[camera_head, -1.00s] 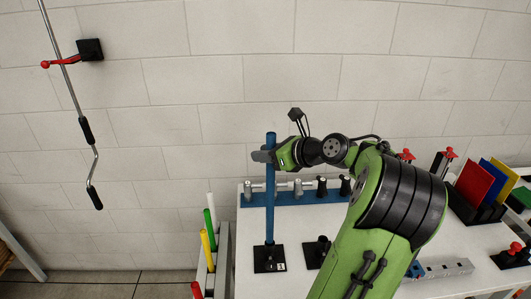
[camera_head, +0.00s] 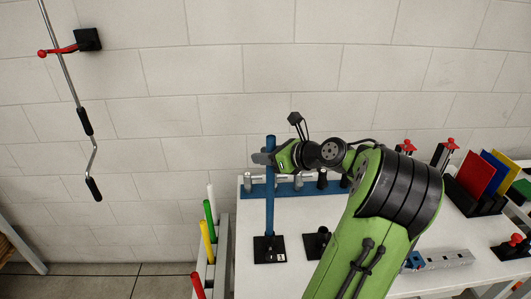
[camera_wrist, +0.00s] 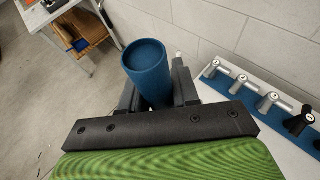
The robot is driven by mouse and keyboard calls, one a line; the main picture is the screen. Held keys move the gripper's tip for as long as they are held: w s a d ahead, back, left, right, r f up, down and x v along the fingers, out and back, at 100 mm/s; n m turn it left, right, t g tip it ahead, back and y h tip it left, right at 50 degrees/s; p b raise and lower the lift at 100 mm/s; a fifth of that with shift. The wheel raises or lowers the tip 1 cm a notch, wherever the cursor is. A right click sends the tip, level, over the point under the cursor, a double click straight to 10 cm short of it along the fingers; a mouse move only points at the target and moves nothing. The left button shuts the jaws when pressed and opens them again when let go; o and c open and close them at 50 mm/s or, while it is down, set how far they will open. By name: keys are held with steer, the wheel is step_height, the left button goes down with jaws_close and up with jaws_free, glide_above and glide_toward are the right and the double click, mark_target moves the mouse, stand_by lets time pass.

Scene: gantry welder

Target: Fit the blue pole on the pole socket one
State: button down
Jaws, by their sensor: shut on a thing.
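The blue pole (camera_head: 270,205) stands upright in the head view, with its lower end at a black square socket base (camera_head: 269,249) on the white table. I cannot tell whether the pole is fully seated there. My gripper (camera_head: 264,158) is shut on the blue pole near its top. In the wrist view the pole's round top (camera_wrist: 145,58) shows between the two dark fingers of my gripper (camera_wrist: 157,90). A second black socket base (camera_head: 316,243) stands just to the right, partly behind my arm.
A blue rail (camera_head: 290,190) with several grey and black handles lies behind the pole. White, green, yellow and red poles stand in a rack (camera_head: 222,255) left of the table (camera_head: 245,285). Coloured panels (camera_head: 476,172) stand at the right.

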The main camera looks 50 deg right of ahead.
steer(key=shift+f+b, duration=0.75)
steer(key=shift+f, duration=1.65)
steer(key=c, duration=0.8)
jaws_free()
steer(key=shift+f, duration=0.1)
steer(key=shift+o, duration=0.2)
steer(key=p+v, duration=0.3)
steer(key=v, duration=1.3)
steer(key=shift+p, duration=0.35)
steer(key=shift+w, duration=0.1)
